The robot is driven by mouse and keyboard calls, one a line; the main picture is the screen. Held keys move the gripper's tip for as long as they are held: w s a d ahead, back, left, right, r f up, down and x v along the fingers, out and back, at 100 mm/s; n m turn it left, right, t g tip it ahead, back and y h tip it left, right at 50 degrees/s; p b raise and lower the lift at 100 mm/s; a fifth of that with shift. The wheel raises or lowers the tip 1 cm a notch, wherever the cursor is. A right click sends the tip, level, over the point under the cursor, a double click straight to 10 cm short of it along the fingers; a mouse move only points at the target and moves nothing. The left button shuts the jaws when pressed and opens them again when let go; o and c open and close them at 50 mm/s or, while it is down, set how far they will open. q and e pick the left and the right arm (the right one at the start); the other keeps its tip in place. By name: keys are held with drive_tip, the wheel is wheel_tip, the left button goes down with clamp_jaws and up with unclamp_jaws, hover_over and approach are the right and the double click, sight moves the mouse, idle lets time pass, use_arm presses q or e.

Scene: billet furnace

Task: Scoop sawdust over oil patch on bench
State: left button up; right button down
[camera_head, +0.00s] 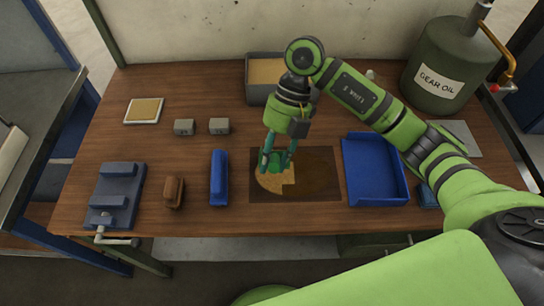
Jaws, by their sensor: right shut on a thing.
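A dark oil patch (318,170) lies on the wooden bench (130,150) near its front middle. Tan sawdust (272,186) covers part of its left side, and the right side is bare and dark. My right gripper (278,158) points down over the left of the patch, shut on a green scoop (279,163). The scoop is just above or at the sawdust; I cannot tell if it touches or holds any. A grey bin (259,93) of sawdust stands at the back, partly hidden behind my right arm. My left gripper is not in view.
A blue tray (403,190) is right of the patch. A blue block (218,180), brown brush-like item (174,192) and blue vise (117,192) stand left. Two small grey blocks (219,126) and a tan pad (144,110) lie behind. A gear oil drum (440,75) stands back right.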

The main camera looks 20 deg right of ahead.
drive_tip(key=shift+d, duration=0.1)
drive_tip(key=shift+s+d, duration=0.2)
drive_tip(key=shift+d, duration=0.45)
drive_tip(key=shift+s+d, duration=0.2)
drive_tip(key=shift+d, duration=0.4)
drive_tip(key=shift+d, duration=0.1)
drive_tip(key=shift+s+d, duration=0.2)
drive_tip(key=shift+d, duration=0.4)
drive_tip(key=shift+s+d, duration=0.15)
drive_tip(key=shift+d, duration=0.45)
drive_tip(key=shift+d, duration=0.1)
drive_tip(key=shift+s+d, duration=0.2)
drive_tip(key=shift+d, duration=0.45)
drive_tip(key=shift+s+d, duration=0.2)
drive_tip(key=shift+d, duration=0.4)
drive_tip(key=shift+s+d+b, duration=0.15)
drive_tip(key=shift+s+d, duration=0.05)
drive_tip(key=shift+d, duration=0.45)
drive_tip(key=shift+s+d+b, duration=0.15)
drive_tip(key=shift+d, duration=0.45)
